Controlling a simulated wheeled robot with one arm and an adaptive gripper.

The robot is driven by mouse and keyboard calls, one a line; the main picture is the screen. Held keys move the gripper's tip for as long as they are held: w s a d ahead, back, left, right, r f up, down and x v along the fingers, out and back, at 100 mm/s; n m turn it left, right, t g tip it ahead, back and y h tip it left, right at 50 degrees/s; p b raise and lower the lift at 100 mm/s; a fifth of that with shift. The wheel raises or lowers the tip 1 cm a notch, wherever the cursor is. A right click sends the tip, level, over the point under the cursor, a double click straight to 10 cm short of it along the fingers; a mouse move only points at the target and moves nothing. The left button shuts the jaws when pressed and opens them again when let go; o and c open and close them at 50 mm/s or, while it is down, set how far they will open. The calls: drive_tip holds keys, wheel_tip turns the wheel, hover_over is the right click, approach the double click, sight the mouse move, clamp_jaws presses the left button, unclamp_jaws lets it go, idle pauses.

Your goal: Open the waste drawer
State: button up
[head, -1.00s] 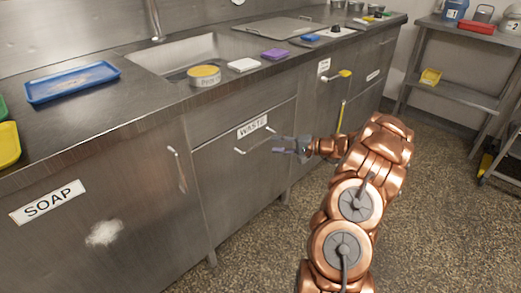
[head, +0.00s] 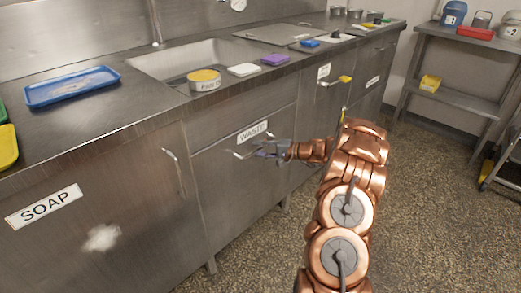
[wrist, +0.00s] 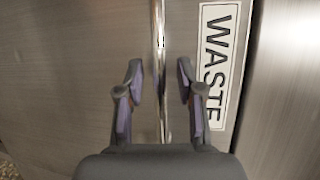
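The waste drawer (head: 240,190) is a grey metal front under the counter and looks shut, flush with its neighbours. A white "WASTE" label (head: 252,131) is on its upper part; the label also shows in the wrist view (wrist: 214,62). Its bar handle (head: 238,154) sits just below the label. In the wrist view the handle (wrist: 158,30) runs upright between my two fingers. My gripper (head: 265,151) is at the handle, partly covering its right part. In the wrist view my gripper (wrist: 159,82) is open, with a gap on each side of the bar.
A soap cupboard (head: 130,190) with an upright handle (head: 174,170) stands left of the drawer. The counter above holds a blue tray (head: 72,87), a round tin (head: 204,80) and a sink (head: 180,55). A shelf rack (head: 460,85) stands at the right.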

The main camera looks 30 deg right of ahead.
drive_tip(key=shift+c, duration=0.2)
clamp_jaws()
idle(0.4)
